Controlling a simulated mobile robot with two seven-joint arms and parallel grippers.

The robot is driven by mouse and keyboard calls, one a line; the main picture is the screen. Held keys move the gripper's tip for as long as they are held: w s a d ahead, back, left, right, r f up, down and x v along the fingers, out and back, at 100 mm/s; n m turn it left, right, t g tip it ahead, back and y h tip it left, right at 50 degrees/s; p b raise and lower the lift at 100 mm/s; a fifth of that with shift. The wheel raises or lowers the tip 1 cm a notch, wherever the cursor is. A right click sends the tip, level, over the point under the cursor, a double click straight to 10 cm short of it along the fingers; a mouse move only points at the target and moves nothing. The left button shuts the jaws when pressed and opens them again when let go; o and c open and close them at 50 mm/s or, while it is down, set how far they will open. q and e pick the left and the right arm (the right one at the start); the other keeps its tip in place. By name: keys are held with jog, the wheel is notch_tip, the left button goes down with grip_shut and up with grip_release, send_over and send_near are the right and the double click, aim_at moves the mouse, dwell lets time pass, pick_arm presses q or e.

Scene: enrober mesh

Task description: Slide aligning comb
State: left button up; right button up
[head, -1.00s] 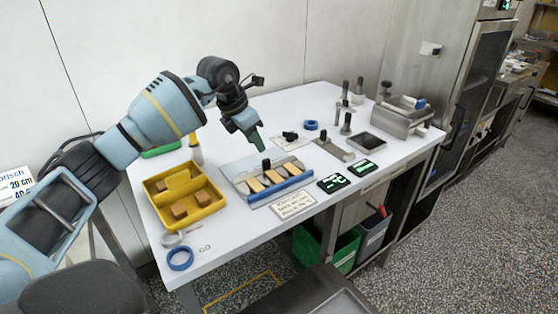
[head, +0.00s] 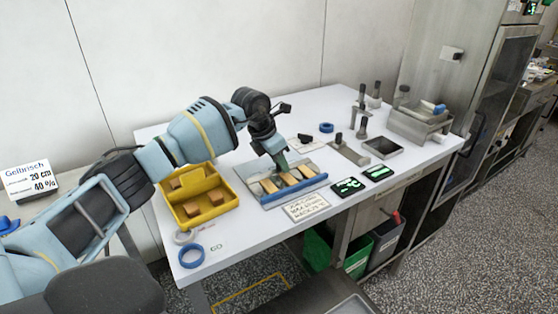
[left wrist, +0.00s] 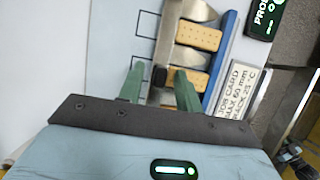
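The aligning comb is a metal plate with pale tapered teeth (left wrist: 183,57) and a black knob (left wrist: 160,76), lying between tan bars (left wrist: 198,36) on a grey board (head: 262,193) with a blue rail (head: 295,190). My left gripper (head: 281,163) is low over the comb, fingers pointing down. In the left wrist view its two green fingers (left wrist: 159,88) stand apart, one on each side of the knob. Gaps seem to show beside the knob; contact cannot be told. In the head view the gripper hides the knob. My right gripper is not in view.
A yellow tray (head: 212,213) with brown blocks stands left of the board. A job card (head: 306,207) and dark displays (head: 348,187) lie in front and to the right. Metal tools (head: 347,153) and a dark-bottomed tray (head: 382,148) stand farther right. The table's front edge is close.

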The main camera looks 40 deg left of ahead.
pick_arm(q)
jog(key=shift+c, duration=0.3)
grip_shut()
